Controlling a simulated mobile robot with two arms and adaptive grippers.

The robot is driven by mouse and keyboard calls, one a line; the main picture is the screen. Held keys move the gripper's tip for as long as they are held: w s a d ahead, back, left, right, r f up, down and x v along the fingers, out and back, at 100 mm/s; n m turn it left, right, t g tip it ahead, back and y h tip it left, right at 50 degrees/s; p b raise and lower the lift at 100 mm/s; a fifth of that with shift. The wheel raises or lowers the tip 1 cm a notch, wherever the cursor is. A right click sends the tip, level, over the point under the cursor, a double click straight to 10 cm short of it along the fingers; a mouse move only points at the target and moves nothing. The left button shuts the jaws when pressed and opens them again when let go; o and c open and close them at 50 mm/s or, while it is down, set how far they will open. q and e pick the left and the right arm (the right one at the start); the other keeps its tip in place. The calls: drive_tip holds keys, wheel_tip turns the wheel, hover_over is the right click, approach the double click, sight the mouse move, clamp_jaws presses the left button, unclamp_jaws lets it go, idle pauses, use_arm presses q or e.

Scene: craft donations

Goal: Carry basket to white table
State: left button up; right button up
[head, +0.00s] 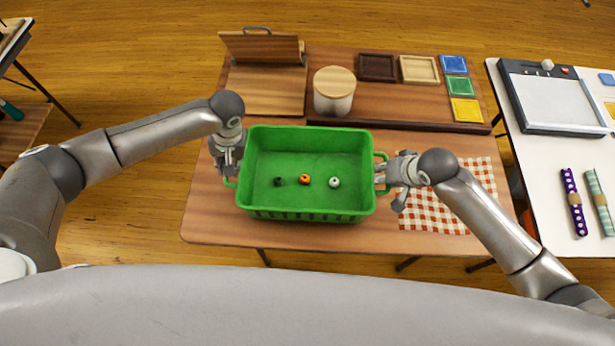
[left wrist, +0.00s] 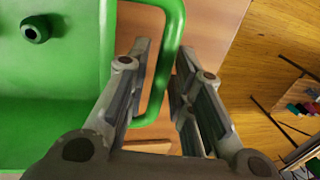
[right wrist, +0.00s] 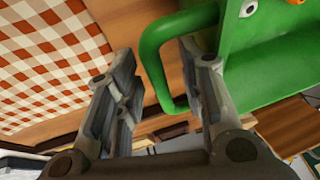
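The green basket (head: 260,185) stands on the wooden table, with small dark, orange and white items inside. My left gripper (head: 230,165) is at its left handle; in the left wrist view the open fingers (left wrist: 163,55) lie either side of the handle bar (left wrist: 168,65), with gaps showing. My right gripper (head: 393,180) is at the right handle (head: 382,158); in the right wrist view the open fingers (right wrist: 157,55) straddle the handle bar (right wrist: 152,60), with a wide gap on one side. The white table (head: 540,165) is at the far right.
On the wooden table (head: 300,235) are a lidded canister (head: 334,95), a tray with frames and coloured squares behind the basket, and a checked cloth (head: 440,215) under my right arm. The white table holds a paper trimmer (head: 560,100) and rolls (head: 575,205); its near-left part is clear.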

use_arm(q)
drive_tip(key=shift+c, duration=0.4)
use_arm(e)
drive_tip(key=shift+c, duration=0.2)
use_arm(q)
clamp_jaws()
use_arm(e)
drive_tip(key=c, duration=0.5)
clamp_jaws()
use_arm(q)
drive_tip(key=shift+r, duration=0.1)
use_arm(e)
drive_tip(key=shift+r, duration=0.15)
